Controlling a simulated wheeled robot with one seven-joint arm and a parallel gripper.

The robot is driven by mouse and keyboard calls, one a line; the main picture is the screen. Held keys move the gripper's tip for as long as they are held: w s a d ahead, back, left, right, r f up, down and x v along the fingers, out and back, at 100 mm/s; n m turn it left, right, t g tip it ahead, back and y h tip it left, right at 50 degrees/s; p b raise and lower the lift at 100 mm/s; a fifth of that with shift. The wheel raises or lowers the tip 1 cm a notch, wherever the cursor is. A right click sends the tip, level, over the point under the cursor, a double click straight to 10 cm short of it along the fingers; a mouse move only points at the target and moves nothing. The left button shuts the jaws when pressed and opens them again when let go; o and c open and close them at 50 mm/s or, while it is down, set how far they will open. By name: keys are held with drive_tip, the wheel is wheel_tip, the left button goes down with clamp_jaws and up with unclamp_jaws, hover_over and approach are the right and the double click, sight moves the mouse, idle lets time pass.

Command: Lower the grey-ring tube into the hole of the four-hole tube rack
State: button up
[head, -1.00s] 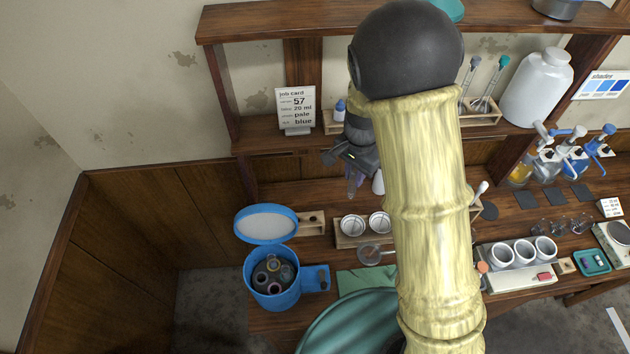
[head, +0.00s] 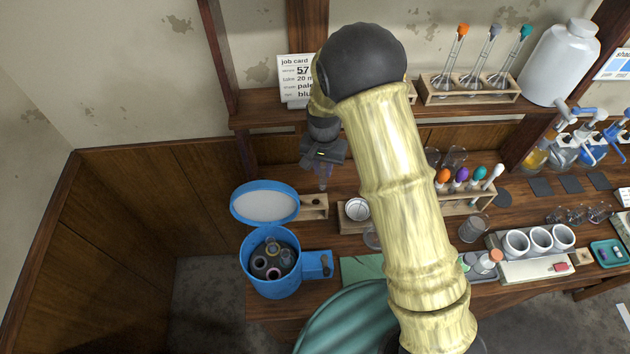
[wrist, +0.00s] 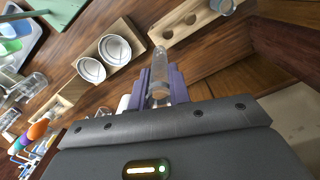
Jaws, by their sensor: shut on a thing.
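My gripper (head: 324,168) is shut on a clear, tapered tube (wrist: 160,65), gripped near its wide end between the purple fingers in the wrist view (wrist: 160,88). The tube's narrow tip points away from the wrist camera, and its ring colour is hard to make out. The wooden tube rack (head: 313,212) lies beside the blue lid in the head view, just below my gripper. In the wrist view the rack (wrist: 174,33) shows open holes and a grey-blue item at one end. The tube tip appears close to the rack's edge, apart from the holes; its height is unclear.
A blue drum (head: 272,285) with a raised lid (head: 265,203) stands left of the rack and holds several tubes. A wooden holder with round metal cups (wrist: 110,47) is beside the rack. Shelf uprights (head: 225,60) and a job card (head: 296,80) are behind my gripper.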

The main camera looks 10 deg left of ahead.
drive_tip(key=a+f, duration=0.1)
drive_tip(key=a+f+n, duration=0.1)
drive_tip(key=f, duration=0.1)
wheel_tip(320, 180, down, 3)
drive_tip(key=shift+r+b, duration=0.15)
drive_tip(key=shift+b, duration=1)
drive_tip(key=shift+f+b, duration=1.15)
drive_tip(key=shift+f, duration=0.55)
drive_tip(key=shift+f+b, duration=0.3)
drive_tip(key=shift+f, duration=0.2)
